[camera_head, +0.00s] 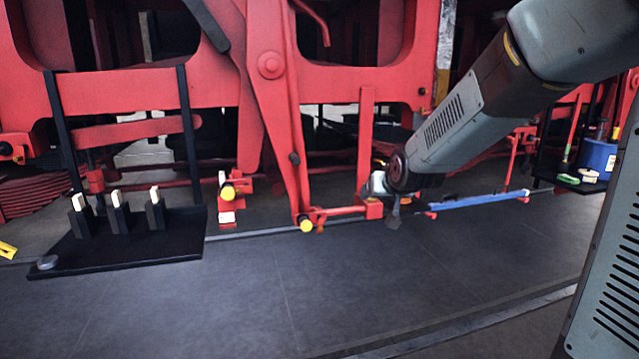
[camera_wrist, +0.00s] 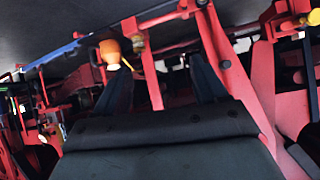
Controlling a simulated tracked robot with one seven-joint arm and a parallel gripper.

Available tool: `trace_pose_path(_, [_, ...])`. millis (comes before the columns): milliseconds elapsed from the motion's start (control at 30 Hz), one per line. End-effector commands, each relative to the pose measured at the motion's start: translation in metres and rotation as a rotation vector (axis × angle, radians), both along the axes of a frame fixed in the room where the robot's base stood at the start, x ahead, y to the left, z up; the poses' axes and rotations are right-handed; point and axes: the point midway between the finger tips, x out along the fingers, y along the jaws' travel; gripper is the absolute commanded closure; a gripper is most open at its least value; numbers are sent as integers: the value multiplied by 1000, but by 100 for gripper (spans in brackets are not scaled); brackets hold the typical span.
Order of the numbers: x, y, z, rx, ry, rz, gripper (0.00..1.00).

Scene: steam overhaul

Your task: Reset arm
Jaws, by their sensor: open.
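My arm reaches in from the upper right of the head view and slopes down to the left. My gripper (camera_head: 393,212) is at its low end, small and partly hidden by the wrist, close to the red linkage (camera_head: 345,211) near the floor. In the wrist view, two dark fingers of my gripper (camera_wrist: 164,78) stand apart beyond the dark wrist housing. The gripper is open and I see nothing held between the fingers. An orange rounded part (camera_wrist: 110,52) shows near the left finger; I cannot tell whether they touch.
The red locomotive frame (camera_head: 220,85) spans the back. A black stand (camera_head: 130,250) with several upright blocks is at left. A blue bar (camera_head: 480,200) on red supports lies right of my gripper. A blue bin (camera_head: 598,156) is far right. The front floor is clear.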

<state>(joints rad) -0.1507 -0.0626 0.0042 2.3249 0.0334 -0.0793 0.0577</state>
Motion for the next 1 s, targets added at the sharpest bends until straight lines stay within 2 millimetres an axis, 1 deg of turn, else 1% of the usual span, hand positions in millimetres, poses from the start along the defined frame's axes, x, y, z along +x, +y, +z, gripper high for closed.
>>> trace_pose_path(33, [-14, -7, 9, -5, 15, -5, 28])
trace_pose_path(200, [-62, -26, 26, -25, 94, -19, 28])
trace_pose_path(267, [-80, -32, 31, -32, 122, -24, 28])
trace_pose_path(433, [-133, -49, 41, -51, 202, -38, 28])
trace_pose_path(567, [-176, -60, 46, -64, 263, -49, 28])
trace_pose_path(600, [-189, -63, 47, -68, 282, -52, 28])
trace_pose_path(800, [-254, -76, 48, -83, 375, -69, 28])
trace_pose_path(900, [-280, -80, 47, -89, 413, -75, 28])
trace_pose_path(1000, [-298, -82, 45, -93, 441, -79, 28])
